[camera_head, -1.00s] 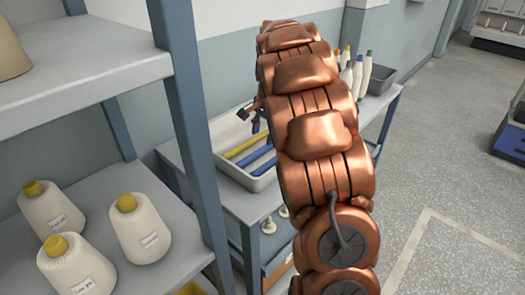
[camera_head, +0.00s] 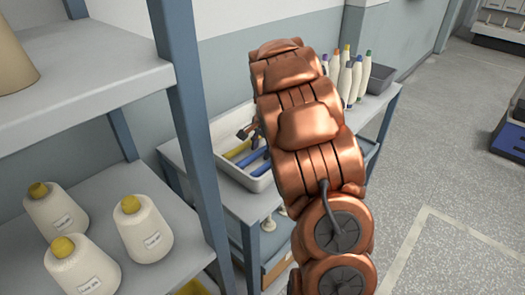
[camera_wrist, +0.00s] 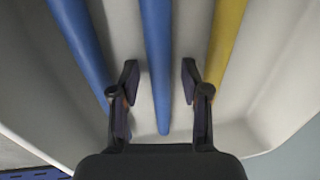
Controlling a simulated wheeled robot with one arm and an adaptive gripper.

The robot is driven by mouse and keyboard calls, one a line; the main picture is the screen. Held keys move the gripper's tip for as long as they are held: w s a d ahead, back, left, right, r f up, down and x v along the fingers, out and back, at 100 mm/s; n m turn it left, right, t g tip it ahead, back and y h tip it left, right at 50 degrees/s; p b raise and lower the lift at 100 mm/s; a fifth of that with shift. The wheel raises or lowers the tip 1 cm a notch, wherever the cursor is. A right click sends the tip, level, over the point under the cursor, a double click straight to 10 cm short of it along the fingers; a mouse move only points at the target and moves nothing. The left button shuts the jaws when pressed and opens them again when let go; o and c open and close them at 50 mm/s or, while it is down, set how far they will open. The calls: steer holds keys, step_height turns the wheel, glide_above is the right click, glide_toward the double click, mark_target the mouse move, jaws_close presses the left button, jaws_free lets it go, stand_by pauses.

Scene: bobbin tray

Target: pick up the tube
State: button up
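A white tray (camera_head: 226,129) on the table holds a yellow tube (camera_head: 238,149) and two blue tubes, partly hidden by my arm in the head view. In the wrist view, one blue tube (camera_wrist: 157,50) runs between my fingers, the other blue tube (camera_wrist: 82,50) lies to the left, and the yellow tube (camera_wrist: 226,45) lies to the right. My gripper (camera_wrist: 160,82) is open, with one finger on each side of the middle blue tube and visible gaps to it. I cannot tell how high above the tray floor the fingertips are.
A shelf (camera_head: 95,85) with cones of white yarn (camera_head: 143,228) stands at the left, its post (camera_head: 190,120) close to the tray. Several narrow bobbins (camera_head: 350,78) and a dark grey bin (camera_head: 380,83) stand behind my arm.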

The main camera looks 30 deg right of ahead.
jaws_close()
